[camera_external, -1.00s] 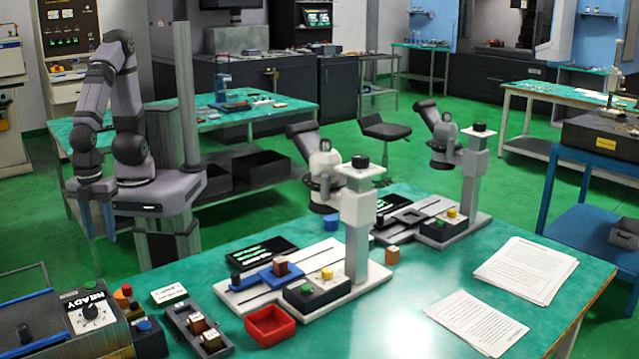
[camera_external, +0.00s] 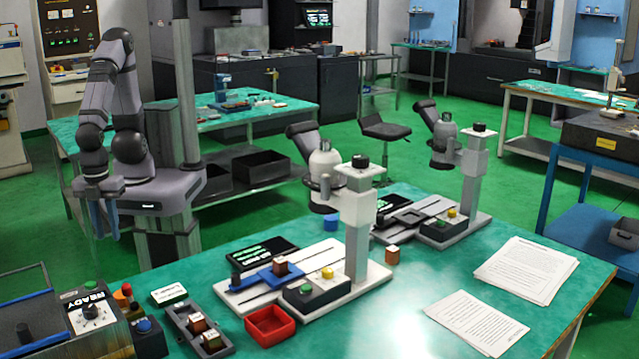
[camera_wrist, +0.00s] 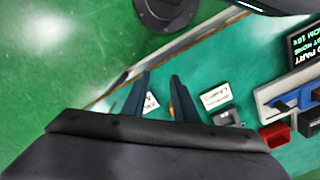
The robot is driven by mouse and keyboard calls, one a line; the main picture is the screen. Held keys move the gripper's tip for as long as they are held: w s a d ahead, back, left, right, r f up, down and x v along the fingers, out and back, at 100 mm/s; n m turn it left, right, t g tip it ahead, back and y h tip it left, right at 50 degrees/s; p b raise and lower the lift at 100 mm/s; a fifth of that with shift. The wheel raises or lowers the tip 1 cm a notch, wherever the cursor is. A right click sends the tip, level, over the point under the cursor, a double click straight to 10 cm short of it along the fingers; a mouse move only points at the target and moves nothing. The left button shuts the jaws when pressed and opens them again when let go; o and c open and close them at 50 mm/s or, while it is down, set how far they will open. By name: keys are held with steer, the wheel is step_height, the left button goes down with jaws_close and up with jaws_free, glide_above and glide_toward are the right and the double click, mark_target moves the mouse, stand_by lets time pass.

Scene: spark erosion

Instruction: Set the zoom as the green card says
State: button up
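A small white card with green edging (camera_external: 169,295) lies on the teal bench beside the control box; its writing is too small to read. It also shows in the wrist view (camera_wrist: 216,96). The near microscope (camera_external: 325,172) stands on a white base, with a black knob (camera_external: 360,161) on its column top. A black display (camera_external: 262,252) lies behind the base; in the wrist view its cut-off text (camera_wrist: 305,45) ends in "OM 10x". My gripper (camera_external: 105,232) hangs at the left, away from the microscope, fingers apart and empty; they also show in the wrist view (camera_wrist: 160,88).
A READY box (camera_external: 92,312) with a dial, a dark tray with brown blocks (camera_external: 196,330), a red bin (camera_external: 270,326) and a button box (camera_external: 317,291) crowd the bench front. A second microscope (camera_external: 445,145) stands behind right. Papers (camera_external: 525,270) lie right.

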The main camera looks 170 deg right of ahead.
steer(key=s+a+n+h+p, duration=0.1)
steer(key=s+a+n+p, duration=0.1)
steer(key=s+a+n, duration=0.4)
steer(key=s+a+n+h+p, duration=0.15)
steer(key=a+n, duration=0.25)
steer(key=a, duration=0.5)
steer(key=n+t+y+p, duration=0.15)
steer(key=n+y, duration=0.45)
steer(key=y, duration=1)
glide_toward(325, 196)
steer(key=a+r, duration=0.2)
steer(key=shift+s+a+r+g, duration=0.25)
steer(key=shift+s+a+r, duration=0.05)
steer(key=shift+s, duration=0.05)
steer(key=shift+p, duration=0.3)
steer(key=shift+p+x, duration=1.1)
steer(key=shift+x, duration=2.55)
jaws_close()
